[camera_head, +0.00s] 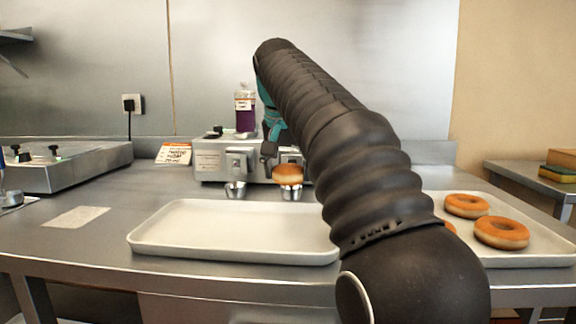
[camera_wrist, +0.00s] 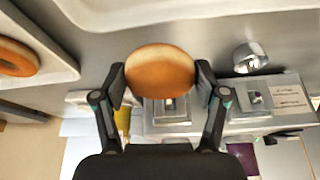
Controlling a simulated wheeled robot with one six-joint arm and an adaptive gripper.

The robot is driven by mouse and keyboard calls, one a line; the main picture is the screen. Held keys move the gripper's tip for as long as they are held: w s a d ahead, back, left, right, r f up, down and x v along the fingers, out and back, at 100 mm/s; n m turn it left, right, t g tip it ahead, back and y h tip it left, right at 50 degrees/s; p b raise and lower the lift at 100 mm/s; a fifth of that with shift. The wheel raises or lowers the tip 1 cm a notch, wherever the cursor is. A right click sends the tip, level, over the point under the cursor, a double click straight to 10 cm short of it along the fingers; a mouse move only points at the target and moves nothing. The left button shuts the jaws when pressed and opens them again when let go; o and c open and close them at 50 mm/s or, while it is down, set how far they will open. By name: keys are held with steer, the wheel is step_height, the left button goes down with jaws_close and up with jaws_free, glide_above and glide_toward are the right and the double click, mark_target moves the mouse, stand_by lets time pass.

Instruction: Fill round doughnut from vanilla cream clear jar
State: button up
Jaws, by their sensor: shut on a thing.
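A round doughnut (camera_head: 288,174) without a hole, golden brown with a paler band, is held in my gripper (camera_head: 270,152). In the wrist view the doughnut (camera_wrist: 160,72) sits between both fingers, which are shut on its sides. In the head view it appears above the right small metal cup (camera_head: 291,194), in front of the filling machine (camera_head: 208,160). A clear jar with purple filling (camera_head: 245,112) stands on the machine's left part. In the wrist view a yellow thing (camera_wrist: 122,120) shows partly behind a finger; I cannot tell if it is the vanilla cream jar. My arm hides the machine's right side.
An empty white tray (camera_head: 190,248) lies in front of the machine. A right tray (camera_head: 500,255) holds ring doughnuts (camera_head: 501,232). Another metal cup (camera_head: 236,189) stands under the left nozzle.

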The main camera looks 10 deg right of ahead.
mark_target(289, 164)
steer(key=shift+w+d+f, duration=0.1)
steer(key=shift+w+f, duration=0.2)
steer(key=shift+w+d+r+p, duration=0.2)
steer(key=shift+w+p, duration=0.2)
steer(key=shift+w, duration=0.25)
steer(key=shift+w+d+f, duration=0.1)
steer(key=shift+w+d, duration=0.1)
steer(key=shift+w, duration=0.5)
steer(key=shift+w+d, duration=0.3)
steer(key=shift+w, duration=0.6)
steer(key=shift+w+d, duration=0.3)
steer(key=shift+w, duration=0.6)
stand_by(0.4)
steer(key=shift+s+a+b, duration=0.3)
steer(key=shift+s+b, duration=0.25)
steer(key=shift+s, duration=0.3)
stand_by(2.7)
steer(key=shift+s+a+b, duration=0.3)
steer(key=shift+s+b, duration=0.15)
steer(key=shift+s, duration=0.45)
steer(key=shift+s+a+b, duration=0.3)
steer(key=shift+s+b, duration=0.1)
steer(key=shift+s, duration=0.55)
